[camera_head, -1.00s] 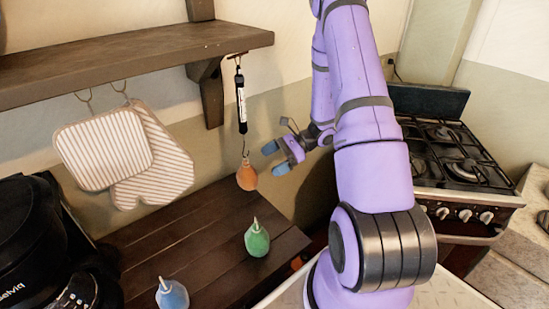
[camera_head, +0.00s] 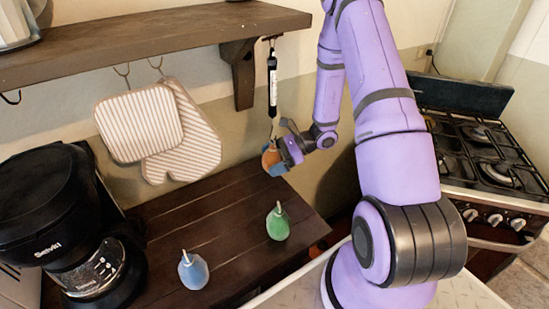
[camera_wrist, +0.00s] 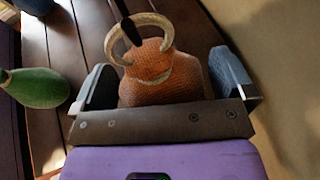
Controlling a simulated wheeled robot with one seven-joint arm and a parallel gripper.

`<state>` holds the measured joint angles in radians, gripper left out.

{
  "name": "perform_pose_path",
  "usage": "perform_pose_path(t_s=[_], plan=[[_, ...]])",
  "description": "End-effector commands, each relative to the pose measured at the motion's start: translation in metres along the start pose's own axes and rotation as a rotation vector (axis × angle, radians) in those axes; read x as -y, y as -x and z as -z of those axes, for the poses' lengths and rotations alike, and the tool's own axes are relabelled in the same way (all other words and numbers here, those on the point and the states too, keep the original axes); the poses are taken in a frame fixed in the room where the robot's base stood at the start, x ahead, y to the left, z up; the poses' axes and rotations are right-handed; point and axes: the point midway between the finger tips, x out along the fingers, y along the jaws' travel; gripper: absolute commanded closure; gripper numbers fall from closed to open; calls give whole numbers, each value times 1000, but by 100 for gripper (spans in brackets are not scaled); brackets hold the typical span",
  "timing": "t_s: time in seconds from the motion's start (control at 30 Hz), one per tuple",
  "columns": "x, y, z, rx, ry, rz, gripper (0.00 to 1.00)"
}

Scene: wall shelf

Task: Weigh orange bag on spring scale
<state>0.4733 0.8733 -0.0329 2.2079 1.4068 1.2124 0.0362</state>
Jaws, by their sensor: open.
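The orange bag (camera_head: 270,157) hangs below the spring scale (camera_head: 272,85), which hangs under the wall shelf. In the wrist view the orange bag (camera_wrist: 150,72) has a pale ring (camera_wrist: 140,38) at its top, with the dark hook (camera_wrist: 127,25) passing at the ring. My gripper (camera_head: 277,162) is at the bag, and in the wrist view its open fingers (camera_wrist: 165,82) stand on either side of it. The bag's lower part is hidden behind the gripper body. The scale's reading is too small to tell.
A green bag (camera_head: 278,222) and a blue bag (camera_head: 193,270) stand on the dark wooden table (camera_head: 225,215). A coffee maker (camera_head: 70,220) stands at the left. Striped oven mitts (camera_head: 160,130) hang under the shelf (camera_head: 150,40). A gas stove (camera_head: 480,150) is at the right.

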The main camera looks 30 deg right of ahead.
Motion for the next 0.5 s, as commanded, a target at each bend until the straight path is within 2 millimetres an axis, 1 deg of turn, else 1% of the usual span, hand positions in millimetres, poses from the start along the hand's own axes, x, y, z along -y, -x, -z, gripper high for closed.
perform_pose_path(t_s=[0.03, 0.07, 0.1, 0.17, 0.2, 0.27, 0.3, 0.5], plan=[[0, 0, 0, 0, 0, 0, 0], [0, 0, 0, 0, 0, 0, 2], [0, 0, 0, 0, 0, 0, 12], [0, 0, 0, 0, 0, 0, 25], [0, 0, 0, 0, 0, 0, 34], [0, 0, 0, 0, 0, 0, 48], [0, 0, 0, 0, 0, 0, 53], [0, 2, -2, 0, 1, 1, 53]])
